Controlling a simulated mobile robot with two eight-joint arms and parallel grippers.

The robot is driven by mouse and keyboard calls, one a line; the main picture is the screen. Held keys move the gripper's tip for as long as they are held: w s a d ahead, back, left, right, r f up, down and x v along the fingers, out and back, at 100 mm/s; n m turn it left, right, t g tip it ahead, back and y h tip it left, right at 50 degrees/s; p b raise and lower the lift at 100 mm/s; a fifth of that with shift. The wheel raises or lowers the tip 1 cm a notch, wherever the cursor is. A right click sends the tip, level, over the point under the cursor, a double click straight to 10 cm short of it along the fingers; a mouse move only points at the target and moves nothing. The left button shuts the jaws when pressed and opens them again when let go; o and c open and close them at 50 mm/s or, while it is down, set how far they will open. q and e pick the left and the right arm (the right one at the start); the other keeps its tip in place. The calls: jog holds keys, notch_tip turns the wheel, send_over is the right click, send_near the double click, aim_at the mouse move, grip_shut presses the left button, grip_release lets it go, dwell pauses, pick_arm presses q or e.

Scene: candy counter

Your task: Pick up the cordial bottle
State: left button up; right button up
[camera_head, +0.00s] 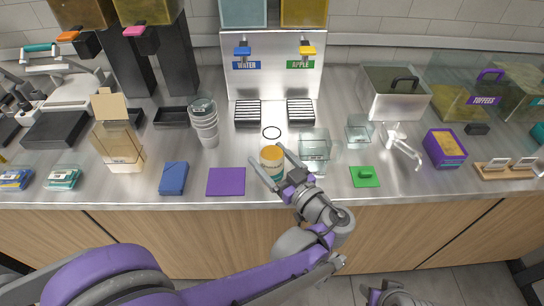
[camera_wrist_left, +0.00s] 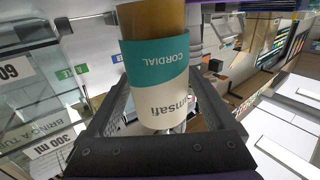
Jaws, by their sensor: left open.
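The cordial bottle (camera_head: 271,158) stands on the steel counter near the front edge. It has an amber body and a teal and cream label. My left gripper (camera_head: 268,166) is open, with its two fingers on either side of the bottle. In the left wrist view the bottle (camera_wrist_left: 157,75) fills the space between the fingers, and its label reads "CORDIAL" upside down. Whether the fingers touch it cannot be told. Part of my right arm's end (camera_head: 392,296) shows at the bottom edge, too cut off to read its jaws.
A clear square container (camera_head: 314,145) stands close to the right of the bottle. A purple mat (camera_head: 226,182) lies to its left, with stacked cups (camera_head: 204,122) behind. A green mat (camera_head: 365,182) lies farther right. The water and apple dispenser (camera_head: 274,85) stands behind.

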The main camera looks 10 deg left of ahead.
pick_arm(q)
jog(key=shift+x, duration=1.15)
jog(key=shift+d, duration=0.1)
grip_shut()
